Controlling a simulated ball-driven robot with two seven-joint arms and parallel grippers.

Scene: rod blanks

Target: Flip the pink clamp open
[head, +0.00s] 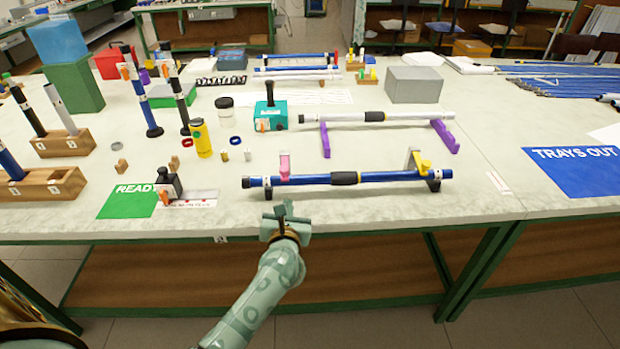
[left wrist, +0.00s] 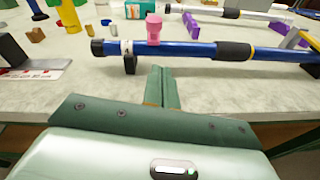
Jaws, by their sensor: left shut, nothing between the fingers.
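The pink clamp (head: 284,167) stands upright at the left part of a blue rod (head: 312,179) that rests on black supports near the table's front edge. My left gripper (head: 284,210) is shut and empty, just in front of the rod and below the clamp in the picture. Its shut fingers (left wrist: 163,88) point towards the rod in the left wrist view. My right gripper is not in view.
A yellow clamp (head: 424,167) sits at the rod's right end. Behind lies a silver rod (head: 370,117) on purple supports (head: 325,140). To the left are a black block with an orange part (head: 169,185) and a green READY mat (head: 130,201).

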